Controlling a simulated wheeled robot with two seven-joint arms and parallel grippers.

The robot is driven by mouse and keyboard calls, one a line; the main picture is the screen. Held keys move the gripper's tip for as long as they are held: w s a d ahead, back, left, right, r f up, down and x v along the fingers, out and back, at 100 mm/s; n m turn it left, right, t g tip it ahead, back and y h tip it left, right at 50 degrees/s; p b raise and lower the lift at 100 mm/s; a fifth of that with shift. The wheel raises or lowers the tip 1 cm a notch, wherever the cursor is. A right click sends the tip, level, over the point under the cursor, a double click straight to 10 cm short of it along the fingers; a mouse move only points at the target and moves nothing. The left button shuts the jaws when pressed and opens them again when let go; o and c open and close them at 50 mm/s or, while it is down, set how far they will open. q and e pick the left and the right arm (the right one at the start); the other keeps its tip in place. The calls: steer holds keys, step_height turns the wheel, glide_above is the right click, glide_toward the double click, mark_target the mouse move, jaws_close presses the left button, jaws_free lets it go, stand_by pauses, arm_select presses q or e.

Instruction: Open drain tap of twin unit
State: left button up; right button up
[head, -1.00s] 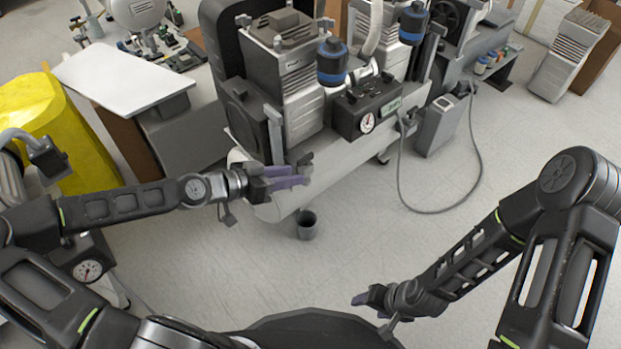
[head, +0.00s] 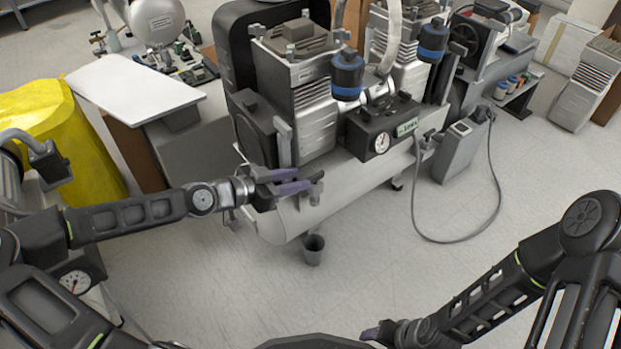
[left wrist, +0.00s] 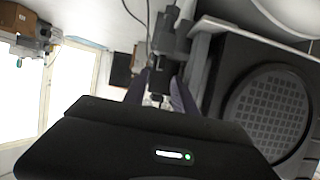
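The twin unit is a pair of compressors on a pale horizontal tank (head: 350,187), with a gauge box (head: 370,138) on its front. I cannot clearly pick out the drain tap. My right gripper (head: 371,333) is low in the head view, away from the unit; its opening is unclear.
A white-topped table (head: 135,85) and a yellow bag-like object (head: 65,130) stand at the left. A grey box (head: 463,148) with a looping cable (head: 497,195) is right of the tank. The floor in front of the unit is mostly clear.

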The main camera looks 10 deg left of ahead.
mark_target(314, 176)
arm_select(q)
steer(key=b+x, duration=0.1)
steer(key=x, duration=0.3)
steer(key=shift+f+b, duration=0.15)
steer(key=shift+b, duration=0.25)
steer(key=shift+w+d+f, duration=0.1)
steer(key=shift+w+d, duration=0.3)
steer(key=shift+w, duration=0.1)
steer(key=shift+c, duration=0.3)
jaws_close()
